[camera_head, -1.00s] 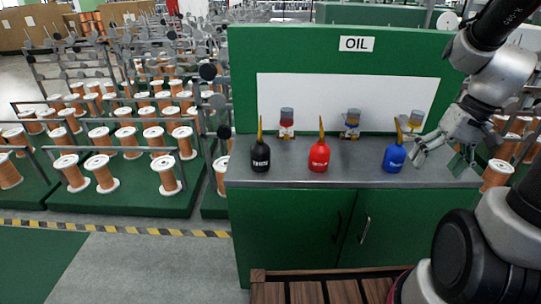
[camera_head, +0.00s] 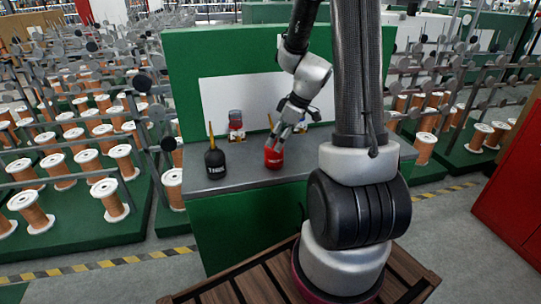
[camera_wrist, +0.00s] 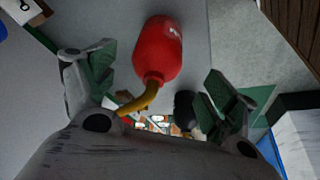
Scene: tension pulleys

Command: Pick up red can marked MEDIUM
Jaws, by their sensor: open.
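The red can (camera_head: 273,158) stands upright on the grey counter, with white lettering too small to read for sure. In the wrist view the red can (camera_wrist: 158,48) lies in the gap between my fingers, slightly beyond the tips, its yellow spout pointing toward the palm. My gripper (camera_head: 289,132) is directly above and just right of the can, pointing down. In the wrist view my gripper (camera_wrist: 155,90) has its green-padded fingers spread, and neither visibly touches the can.
A black can (camera_head: 215,163) stands left of the red one on the counter (camera_head: 240,178). A small jar (camera_head: 236,122) stands behind, before the green back panel (camera_head: 180,75). My arm hides the counter's right part. A dark rounded shape (camera_wrist: 185,108) shows beyond the spout.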

